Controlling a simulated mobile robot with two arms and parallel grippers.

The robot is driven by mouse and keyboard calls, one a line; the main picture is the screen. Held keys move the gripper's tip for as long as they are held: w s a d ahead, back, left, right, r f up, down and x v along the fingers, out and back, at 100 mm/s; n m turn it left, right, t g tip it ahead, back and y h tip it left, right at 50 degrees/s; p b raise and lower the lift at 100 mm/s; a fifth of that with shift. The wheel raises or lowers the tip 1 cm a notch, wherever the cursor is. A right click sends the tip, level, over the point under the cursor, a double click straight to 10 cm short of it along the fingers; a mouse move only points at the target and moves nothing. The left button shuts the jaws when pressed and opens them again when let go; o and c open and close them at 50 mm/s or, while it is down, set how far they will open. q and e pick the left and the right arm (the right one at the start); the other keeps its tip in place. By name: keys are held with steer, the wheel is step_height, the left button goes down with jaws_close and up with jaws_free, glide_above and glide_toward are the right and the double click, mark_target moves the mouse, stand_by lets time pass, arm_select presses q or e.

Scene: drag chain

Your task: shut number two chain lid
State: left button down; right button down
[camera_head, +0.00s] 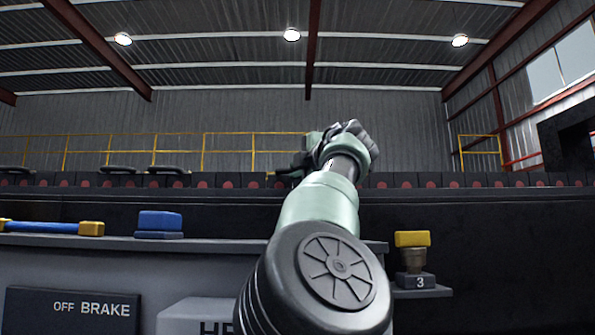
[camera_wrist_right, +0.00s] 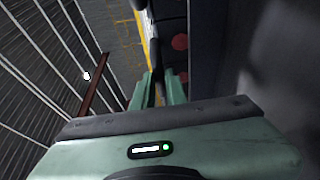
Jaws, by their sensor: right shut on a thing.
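The drag chain (camera_head: 220,181) is a long row of dark links with red round marks, running across the head view behind a dark ledge. Raised black loop-shaped lids (camera_head: 118,169) stand on it at the left. My right gripper (camera_head: 305,158) is at the chain's top, near the middle, mostly hidden behind its own wrist. In the right wrist view its two green fingers (camera_wrist_right: 158,88) are shut on a thin dark bar, which looks like a chain lid (camera_wrist_right: 154,58). No lid number is readable. My left gripper is out of view.
Below the chain, a grey shelf (camera_head: 215,243) carries a blue block (camera_head: 160,222) and a blue bar with yellow ends (camera_head: 50,227). A yellow-topped knob marked 3 (camera_head: 412,250) stands at right. A panel reads OFF BRAKE (camera_head: 75,310). Yellow railings (camera_head: 245,143) stand behind.

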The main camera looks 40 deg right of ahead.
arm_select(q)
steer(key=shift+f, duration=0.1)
arm_select(e)
steer(key=shift+w+f, duration=0.3)
steer(key=shift+f, duration=0.65)
steer(key=c, duration=1.7)
jaws_free()
steer(key=shift+o, duration=1.3)
steer(key=shift+s+r, duration=0.1)
steer(key=shift+s, duration=0.1)
steer(key=shift+r, duration=0.15)
